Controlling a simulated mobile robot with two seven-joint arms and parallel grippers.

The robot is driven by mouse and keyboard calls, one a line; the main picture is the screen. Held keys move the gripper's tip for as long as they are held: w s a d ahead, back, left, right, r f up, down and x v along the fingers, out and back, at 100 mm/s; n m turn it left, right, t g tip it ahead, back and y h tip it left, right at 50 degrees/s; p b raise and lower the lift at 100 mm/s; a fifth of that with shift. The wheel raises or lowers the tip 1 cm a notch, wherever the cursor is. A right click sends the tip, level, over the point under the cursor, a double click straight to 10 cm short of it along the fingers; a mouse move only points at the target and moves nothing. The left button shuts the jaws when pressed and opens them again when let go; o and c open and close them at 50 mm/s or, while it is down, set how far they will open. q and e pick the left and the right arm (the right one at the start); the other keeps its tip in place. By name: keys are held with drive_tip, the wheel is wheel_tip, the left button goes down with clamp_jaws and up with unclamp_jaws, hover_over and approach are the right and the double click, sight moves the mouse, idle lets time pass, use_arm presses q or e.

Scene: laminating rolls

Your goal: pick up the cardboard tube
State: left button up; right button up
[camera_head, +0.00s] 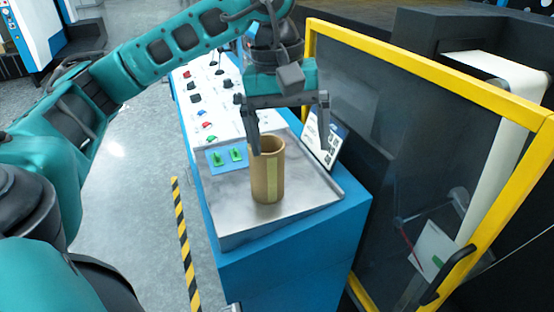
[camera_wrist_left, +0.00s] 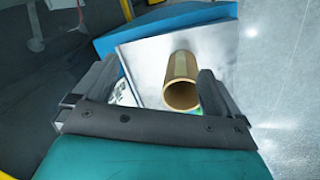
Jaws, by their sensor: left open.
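The cardboard tube (camera_head: 267,177) is brown and hollow, with a paler strip down its side. It stands upright on the metal top (camera_head: 225,212) of a blue console. My left gripper (camera_head: 288,150) is open just above and behind the tube in the head view. One finger is close to the tube's rim and the other is well to the right. In the left wrist view the tube (camera_wrist_left: 181,82) shows its open end and lies nearer the right finger of the open gripper (camera_wrist_left: 165,90). I cannot tell whether a finger touches it. My right gripper is not in view.
A sloped panel with knobs and buttons (camera_head: 205,105) lies behind the metal top. A tilted screen (camera_head: 324,140) stands right of the tube. A yellow-framed machine door (camera_head: 420,75) closes off the right side. A yellow-black floor stripe (camera_head: 184,245) runs left of the console.

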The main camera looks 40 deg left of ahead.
sight(267, 163)
use_arm(q)
drive_tip(key=a+r+y, duration=0.2)
drive_tip(key=a+r, duration=0.1)
drive_tip(key=a, duration=0.3)
drive_tip(key=shift+t, duration=0.3)
drive_tip(key=f+b, duration=0.1)
drive_tip(key=f, duration=0.1)
drive_tip(key=w+f+b, duration=0.1)
drive_tip(key=f, duration=0.1)
drive_tip(key=f+b, duration=0.1)
drive_tip(key=f, duration=0.2)
drive_tip(key=shift+w, duration=0.15)
drive_tip(key=shift+w+a+f, duration=0.1)
drive_tip(key=shift+f, duration=1.35)
drive_tip(key=shift+w+f, duration=0.1)
drive_tip(key=shift+f, duration=1.3)
use_arm(e)
drive_tip(key=f, duration=0.1)
drive_tip(key=w+f, duration=0.1)
drive_tip(key=f, duration=0.1)
use_arm(q)
drive_tip(key=shift+c, duration=0.5)
drive_tip(key=c, duration=1)
drive_tip(key=shift+o, duration=0.2)
drive_tip(key=shift+r, duration=0.1)
